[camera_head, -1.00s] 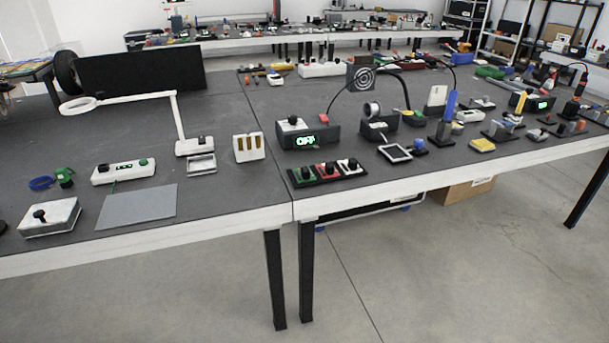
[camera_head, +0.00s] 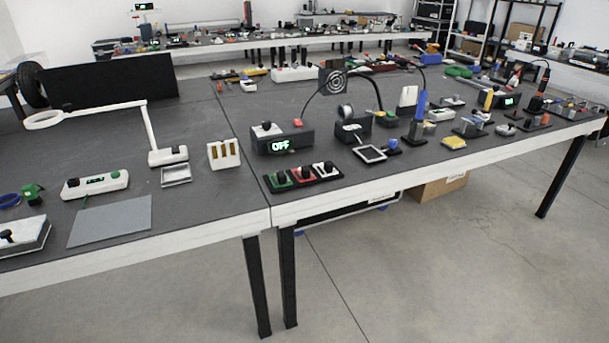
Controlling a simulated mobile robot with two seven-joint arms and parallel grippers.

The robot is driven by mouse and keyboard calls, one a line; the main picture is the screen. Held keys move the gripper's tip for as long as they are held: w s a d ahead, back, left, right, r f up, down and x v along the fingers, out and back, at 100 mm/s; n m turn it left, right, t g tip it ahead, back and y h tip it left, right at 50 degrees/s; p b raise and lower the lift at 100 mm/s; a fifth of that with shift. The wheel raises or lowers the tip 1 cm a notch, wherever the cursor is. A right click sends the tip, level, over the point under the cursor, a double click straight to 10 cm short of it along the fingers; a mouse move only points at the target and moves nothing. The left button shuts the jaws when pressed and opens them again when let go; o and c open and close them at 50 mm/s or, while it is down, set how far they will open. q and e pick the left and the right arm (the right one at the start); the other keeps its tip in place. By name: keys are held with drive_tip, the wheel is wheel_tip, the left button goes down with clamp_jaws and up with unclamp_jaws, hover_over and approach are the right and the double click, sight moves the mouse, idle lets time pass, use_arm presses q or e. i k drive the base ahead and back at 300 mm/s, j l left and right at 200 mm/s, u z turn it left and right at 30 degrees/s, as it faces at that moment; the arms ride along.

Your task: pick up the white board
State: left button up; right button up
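I cannot tell for certain which thing is the white board. A flat light-grey rectangular sheet (camera_head: 110,221) lies near the front edge of the left table. A small white upright plate (camera_head: 408,96) stands on the right table, beyond the frame-like square. A white bar with green buttons (camera_head: 95,186) lies behind the grey sheet, and a longer white bar (camera_head: 295,74) lies at the back of the right table. Neither of my grippers is in view.
Dark-topped tables (camera_head: 205,205) fill the left and middle. A magnifier lamp (camera_head: 152,135), a black box reading OFF (camera_head: 282,140) and a switch strip (camera_head: 304,176) stand there among many tools. A cardboard box (camera_head: 437,187) is under the right table. The floor (camera_head: 430,270) in front is clear.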

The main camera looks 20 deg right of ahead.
sight(325, 169)
drive_tip(key=l+u, duration=0.15)
drive_tip(key=u, duration=0.2)
drive_tip(key=i+l+u, duration=0.1)
drive_tip(key=u, duration=0.25)
drive_tip(key=l+u, duration=0.55)
drive_tip(key=l, duration=0.2)
drive_tip(key=k+l+u, duration=0.2)
drive_tip(key=l, duration=0.2)
drive_tip(key=k+l+u, duration=0.1)
drive_tip(key=l, duration=0.4)
drive_tip(key=k+l+u, duration=0.1)
drive_tip(key=l, duration=0.35)
